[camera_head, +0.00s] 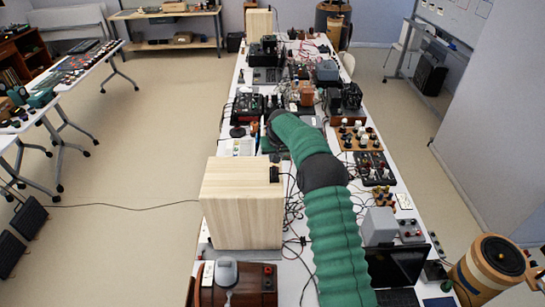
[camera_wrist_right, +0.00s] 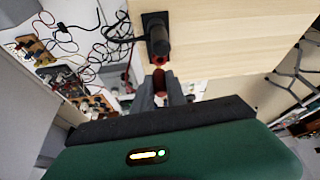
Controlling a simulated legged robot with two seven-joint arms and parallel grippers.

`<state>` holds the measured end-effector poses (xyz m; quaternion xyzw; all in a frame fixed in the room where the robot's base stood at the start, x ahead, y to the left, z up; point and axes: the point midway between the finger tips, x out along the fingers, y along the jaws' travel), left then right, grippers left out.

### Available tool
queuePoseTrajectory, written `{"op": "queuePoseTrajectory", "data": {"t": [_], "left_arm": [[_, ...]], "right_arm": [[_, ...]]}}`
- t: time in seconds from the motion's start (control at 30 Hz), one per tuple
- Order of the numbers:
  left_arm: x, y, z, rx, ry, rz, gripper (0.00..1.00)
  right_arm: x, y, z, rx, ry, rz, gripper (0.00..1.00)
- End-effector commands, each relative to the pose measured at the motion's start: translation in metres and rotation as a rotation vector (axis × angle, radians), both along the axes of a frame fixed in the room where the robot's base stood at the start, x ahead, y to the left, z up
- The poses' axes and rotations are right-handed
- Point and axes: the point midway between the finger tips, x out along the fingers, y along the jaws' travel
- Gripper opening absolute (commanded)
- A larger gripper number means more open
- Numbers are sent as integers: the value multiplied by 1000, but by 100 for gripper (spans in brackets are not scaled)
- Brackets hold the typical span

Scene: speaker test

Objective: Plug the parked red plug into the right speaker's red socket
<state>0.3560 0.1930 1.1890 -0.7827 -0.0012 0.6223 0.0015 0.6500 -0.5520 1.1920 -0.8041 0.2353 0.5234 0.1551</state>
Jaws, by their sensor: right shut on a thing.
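In the wrist view my right gripper (camera_wrist_right: 160,88) is shut on the red plug (camera_wrist_right: 159,80), which shows between its grey fingers. Just beyond the plug is a dark terminal plate (camera_wrist_right: 150,20) on a pale wooden speaker (camera_wrist_right: 230,30). A black cylindrical part (camera_wrist_right: 160,42) sticks out of this plate, and a red socket (camera_wrist_right: 154,62) shows beside it. The plug is close to the red socket; I cannot tell whether they touch. In the head view a wooden speaker (camera_head: 240,205) stands on the near table, beside my green right arm. My left gripper is not in view.
The long white table (camera_head: 235,75) is crowded with electronics and cables. Another wooden box (camera_head: 258,24) stands at its far end. A black laptop (camera_head: 395,265) and a grey box (camera_head: 378,226) are right of my arm. Loose cables (camera_wrist_right: 115,30) hang near the terminal plate.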

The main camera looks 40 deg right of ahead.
Motion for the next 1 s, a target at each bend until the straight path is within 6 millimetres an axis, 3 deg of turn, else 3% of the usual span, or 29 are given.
{"op": "queuePoseTrajectory", "data": {"t": [1.0], "left_arm": [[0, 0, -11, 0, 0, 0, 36]], "right_arm": [[-1, 16, 3, -12, -4, 1, 0]]}}
